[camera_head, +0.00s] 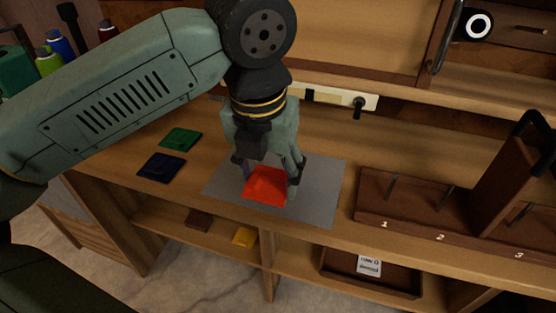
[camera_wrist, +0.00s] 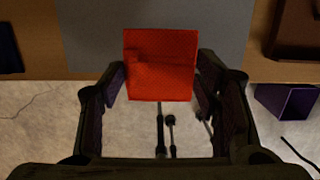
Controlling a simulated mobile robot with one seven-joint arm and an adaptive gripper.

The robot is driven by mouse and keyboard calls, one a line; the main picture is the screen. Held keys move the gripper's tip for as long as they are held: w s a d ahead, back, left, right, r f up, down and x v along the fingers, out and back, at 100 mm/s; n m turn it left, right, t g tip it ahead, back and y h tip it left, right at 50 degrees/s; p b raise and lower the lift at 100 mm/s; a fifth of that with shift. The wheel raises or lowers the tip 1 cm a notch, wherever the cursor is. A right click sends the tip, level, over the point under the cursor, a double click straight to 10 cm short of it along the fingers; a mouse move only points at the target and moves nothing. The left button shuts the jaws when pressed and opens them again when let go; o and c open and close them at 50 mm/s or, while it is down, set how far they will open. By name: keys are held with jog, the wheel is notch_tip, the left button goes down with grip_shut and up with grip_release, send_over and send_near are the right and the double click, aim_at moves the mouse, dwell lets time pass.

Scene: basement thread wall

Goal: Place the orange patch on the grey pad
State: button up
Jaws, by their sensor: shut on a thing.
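The orange patch (camera_head: 265,186) is a bright red-orange square of cloth, seen over the grey pad in the head view. My gripper (camera_head: 268,183) points down with its fingers at either side of the patch. In the wrist view the patch (camera_wrist: 160,64) sits between the fingertips (camera_wrist: 160,82), and the gripper is shut on it. The grey pad (camera_head: 319,193) lies flat on the wooden bench; in the wrist view it (camera_wrist: 90,35) shows behind the patch. The patch's near edge reaches over floor in the wrist view. I cannot tell whether the patch touches the pad.
A green patch (camera_head: 180,139) and a dark blue patch (camera_head: 162,167) lie on the bench left of the pad. A wooden rack with numbered slots (camera_head: 410,220) stands to the right. Below, a shelf holds a brown patch (camera_head: 199,220), a yellow patch (camera_head: 243,237) and a tray (camera_head: 340,272).

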jog(key=w, duration=0.4)
jog(key=w+d, duration=0.1)
jog(key=w, duration=0.1)
jog(key=shift+d+f+p, duration=0.1)
jog(key=shift+f+p, duration=0.15)
jog(key=shift+p, duration=0.15)
jog(key=shift+w+f, duration=0.15)
jog(key=shift+w, duration=0.05)
jog(key=shift+f, duration=1.65)
jog(key=shift+f, duration=0.25)
jog(key=o, duration=0.7)
jog(key=shift+r, duration=0.1)
jog(key=shift+r, duration=0.1)
jog(key=shift+r+p, duration=0.25)
jog(key=shift+p, duration=0.05)
jog(key=r, duration=0.3)
jog(key=s+r, duration=0.1)
jog(key=r, duration=0.7)
jog(key=shift+s+a+r+b, duration=0.25)
jog(key=shift+s+b, duration=0.05)
jog(key=shift+s, duration=0.1)
